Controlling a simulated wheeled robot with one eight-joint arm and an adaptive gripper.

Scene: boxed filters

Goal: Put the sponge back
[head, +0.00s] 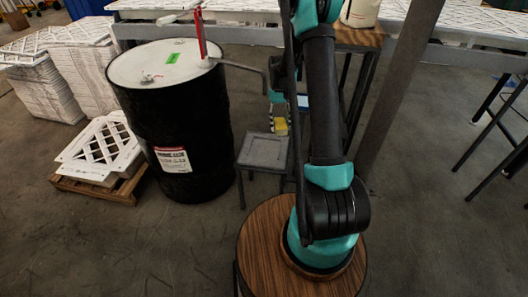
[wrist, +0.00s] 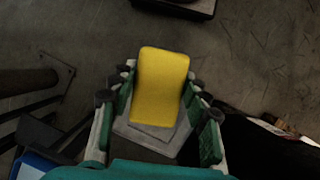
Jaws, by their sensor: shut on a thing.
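The yellow sponge (wrist: 161,86) stands out in the wrist view, between the two fingers of my gripper (wrist: 160,92). My gripper is shut on it, with a finger along each side. In the head view a small yellow patch (head: 281,127), which looks like the sponge, shows beside my arm, above the back of a small grey stool (head: 262,152). My arm hides much of the gripper there. A grey flat surface (wrist: 150,137) shows below the sponge in the wrist view; I cannot tell whether they touch.
A black drum (head: 175,125) with a white top and a bent crank handle (head: 240,66) stands left of the stool. White filters (head: 103,148) lie on a pallet farther left. A wooden-topped stand (head: 358,36) is behind my arm.

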